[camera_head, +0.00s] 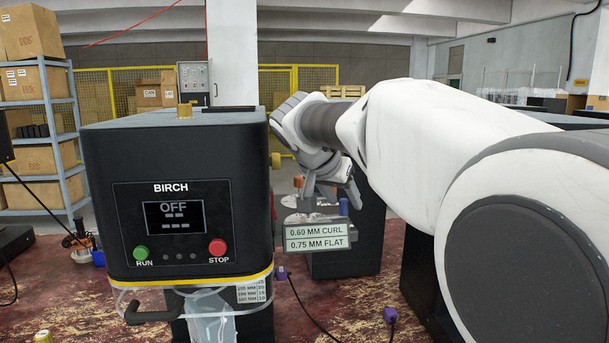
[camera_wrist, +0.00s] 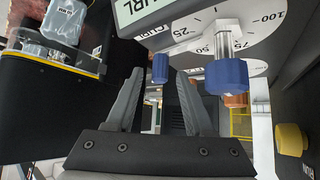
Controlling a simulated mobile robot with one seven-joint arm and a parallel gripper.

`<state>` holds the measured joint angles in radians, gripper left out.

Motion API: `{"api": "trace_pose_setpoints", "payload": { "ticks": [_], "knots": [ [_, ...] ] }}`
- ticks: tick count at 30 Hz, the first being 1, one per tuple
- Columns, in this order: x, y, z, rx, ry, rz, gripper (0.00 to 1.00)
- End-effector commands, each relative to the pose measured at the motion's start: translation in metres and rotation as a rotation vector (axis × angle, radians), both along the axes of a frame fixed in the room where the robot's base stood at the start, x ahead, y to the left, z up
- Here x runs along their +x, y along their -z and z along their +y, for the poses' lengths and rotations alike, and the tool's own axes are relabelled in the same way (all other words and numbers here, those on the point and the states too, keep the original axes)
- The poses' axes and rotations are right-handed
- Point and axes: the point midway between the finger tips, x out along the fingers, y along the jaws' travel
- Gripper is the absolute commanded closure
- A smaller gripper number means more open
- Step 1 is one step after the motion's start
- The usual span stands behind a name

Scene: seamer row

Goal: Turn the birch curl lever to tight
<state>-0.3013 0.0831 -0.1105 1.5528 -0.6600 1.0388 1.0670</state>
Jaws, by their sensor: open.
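The black Birch machine (camera_head: 240,190) stands left of centre in the head view, its screen reading OFF. A sign (camera_head: 315,235) on its right side reads 0.60 MM CURL and 0.75 MM FLAT. My gripper (camera_head: 332,192) is just above and behind this sign, pointing down. In the wrist view its two grey fingers (camera_wrist: 158,82) are apart with nothing between them. A blue knob (camera_wrist: 160,68) shows beyond the gap between the fingertips. A larger blue knob (camera_wrist: 226,78) on a metal stem is right of the right finger. I cannot tell which is the curl lever.
A pale dial plate (camera_wrist: 240,22) with numbers is at the top of the wrist view. A yellow button (camera_wrist: 291,139) is at its right. The head view shows green RUN (camera_head: 141,253) and red STOP (camera_head: 217,247) buttons on the machine's front. Cables lie on the floor.

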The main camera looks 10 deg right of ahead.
Motion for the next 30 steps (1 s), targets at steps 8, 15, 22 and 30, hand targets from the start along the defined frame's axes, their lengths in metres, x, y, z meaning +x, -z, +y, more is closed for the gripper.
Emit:
{"api": "trace_pose_setpoints", "payload": {
  "ticks": [8, 15, 22, 30],
  "knots": [
    [-0.034, -0.046, 0.028, 0.002, -0.004, -0.004, 0.47],
    [-0.066, -0.087, 0.053, 0.001, -0.003, -0.003, 0.47],
    [-0.086, -0.111, 0.068, 0.000, -0.001, -0.002, 0.47],
    [-0.092, -0.116, 0.072, 0.000, 0.000, 0.000, 0.47]
  ]
}}
